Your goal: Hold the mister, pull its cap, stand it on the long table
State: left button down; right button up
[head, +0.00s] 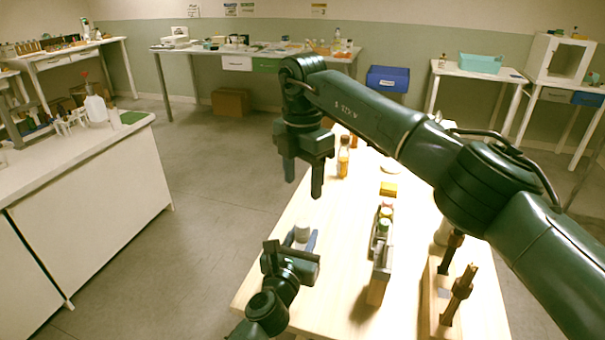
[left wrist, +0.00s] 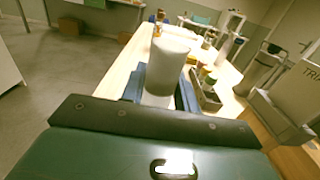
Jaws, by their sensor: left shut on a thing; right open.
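The mister (head: 302,232) is a pale whitish cylinder, held upright or nearly so at the left edge of the pale wooden table (head: 335,250). In the left wrist view its wide grey-white cap (left wrist: 170,58) sits on a narrower white body (left wrist: 158,100). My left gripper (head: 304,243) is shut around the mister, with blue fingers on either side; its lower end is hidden. My right gripper (head: 303,182) is open and empty, fingers pointing down, above and apart from the mister.
A narrow rack (head: 381,262) with small bottles stands right of the mister. A yellow block (head: 388,189) and amber bottle (head: 343,162) stand farther back. A wooden stand (head: 432,300) with dark brown pegs is at the right. Table surface between mister and rack is clear.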

aim_at(303, 223)
notch_tip(303, 223, down, 12)
jog(key=m, duration=0.3)
jog(key=shift+r, duration=0.25)
jog(key=shift+c, duration=0.4)
jog(key=c, duration=1.1)
jog(key=shift+r, duration=0.25)
jog(key=shift+r, duration=0.9)
jog(key=shift+r, duration=0.1)
